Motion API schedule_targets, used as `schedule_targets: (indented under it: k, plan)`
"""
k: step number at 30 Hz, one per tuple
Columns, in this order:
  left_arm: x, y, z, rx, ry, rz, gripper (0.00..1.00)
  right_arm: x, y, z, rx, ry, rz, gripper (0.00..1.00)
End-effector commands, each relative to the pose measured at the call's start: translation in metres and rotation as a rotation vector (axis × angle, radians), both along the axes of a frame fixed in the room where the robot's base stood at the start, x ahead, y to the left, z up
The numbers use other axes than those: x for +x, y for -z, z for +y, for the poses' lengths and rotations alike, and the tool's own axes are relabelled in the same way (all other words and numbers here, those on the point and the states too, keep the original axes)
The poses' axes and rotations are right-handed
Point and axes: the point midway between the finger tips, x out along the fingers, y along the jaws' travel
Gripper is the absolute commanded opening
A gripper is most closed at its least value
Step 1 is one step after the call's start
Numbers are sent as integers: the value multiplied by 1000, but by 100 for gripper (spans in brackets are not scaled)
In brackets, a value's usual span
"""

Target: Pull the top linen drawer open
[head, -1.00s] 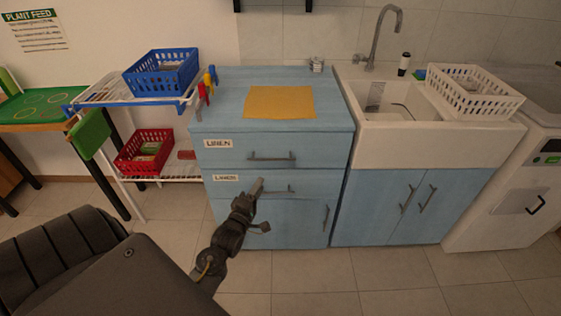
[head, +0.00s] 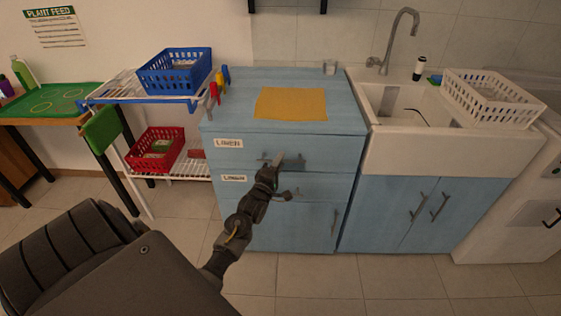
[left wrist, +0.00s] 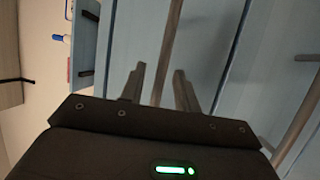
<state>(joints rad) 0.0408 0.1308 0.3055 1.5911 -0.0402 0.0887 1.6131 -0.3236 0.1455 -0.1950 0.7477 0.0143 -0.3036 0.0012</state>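The top linen drawer (head: 335,152) is the upper front of a blue cabinet, with a "LINEN" label (head: 229,143) at its left. It looks closed. Its grey bar handle (head: 298,163) is partly covered by my left gripper (head: 272,161) in the head view. In the left wrist view, the two fingers of my left gripper (left wrist: 159,78) are apart, and the handle bar (left wrist: 167,50) runs between them. Gaps show on both sides of the bar. My right gripper is not in view.
A second labelled drawer (head: 330,187) lies just below; its handle (left wrist: 299,125) shows in the left wrist view. A yellow cloth (head: 290,104) lies on the cabinet top. A wire rack with blue (head: 175,75) and red (head: 156,152) baskets stands left, a sink (head: 440,153) right.

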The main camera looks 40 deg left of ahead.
Motion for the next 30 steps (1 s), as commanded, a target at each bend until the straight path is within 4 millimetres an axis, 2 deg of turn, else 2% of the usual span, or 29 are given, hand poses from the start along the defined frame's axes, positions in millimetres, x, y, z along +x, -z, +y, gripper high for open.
schedule_targets:
  k: [11,19,30]
  plan:
    - [7,-1,1,0,0,1,32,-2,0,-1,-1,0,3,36]
    - [7,-1,1,0,0,1,0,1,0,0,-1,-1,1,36]
    - [5,-1,0,0,1,2,0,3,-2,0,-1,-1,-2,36]
